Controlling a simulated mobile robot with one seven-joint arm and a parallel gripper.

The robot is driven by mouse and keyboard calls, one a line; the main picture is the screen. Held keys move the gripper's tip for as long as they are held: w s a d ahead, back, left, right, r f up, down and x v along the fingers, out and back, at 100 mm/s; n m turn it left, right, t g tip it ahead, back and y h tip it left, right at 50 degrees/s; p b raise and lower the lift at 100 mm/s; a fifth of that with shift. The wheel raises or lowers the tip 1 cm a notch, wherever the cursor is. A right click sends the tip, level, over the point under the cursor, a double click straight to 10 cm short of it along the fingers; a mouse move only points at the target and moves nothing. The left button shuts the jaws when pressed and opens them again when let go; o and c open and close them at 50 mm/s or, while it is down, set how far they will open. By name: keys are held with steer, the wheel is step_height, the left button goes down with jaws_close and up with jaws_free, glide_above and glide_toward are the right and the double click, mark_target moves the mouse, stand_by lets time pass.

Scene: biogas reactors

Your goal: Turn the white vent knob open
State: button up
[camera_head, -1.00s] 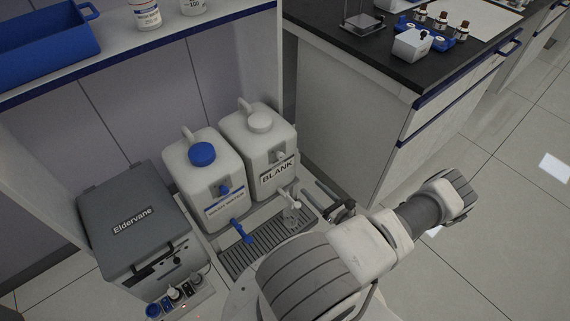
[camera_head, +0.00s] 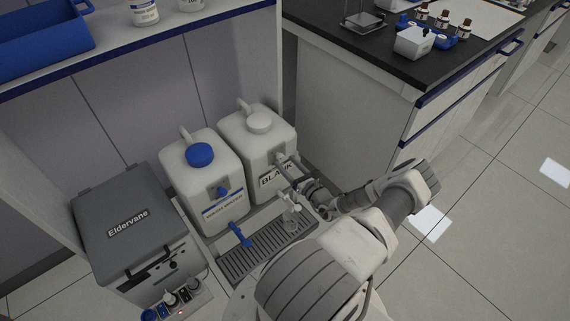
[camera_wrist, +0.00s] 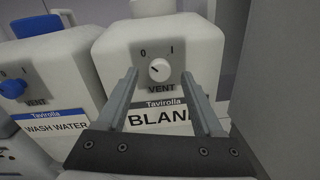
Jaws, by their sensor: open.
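The white vent knob (camera_wrist: 159,69) sits on a grey plate marked 0 and I, with VENT below it, on the front of the BLANK jug (camera_wrist: 110,52). Its pointer mark is toward the 0 side. My gripper (camera_wrist: 162,82) is open, with one finger on each side of the knob in the wrist view; I cannot tell whether they touch it.
The wash water jug (camera_head: 183,170) with a blue cap and blue vent knob (camera_wrist: 12,88) stands to the left. White and blue taps (camera_head: 240,235) stick out over a drip grate (camera_head: 268,254). A grey Eldervane box (camera_head: 128,222) is farther left. A bench (camera_head: 345,106) stands at right.

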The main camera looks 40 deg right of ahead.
steer(key=shift+w+d, duration=0.15)
steer(key=shift+w, duration=0.65)
jaws_close()
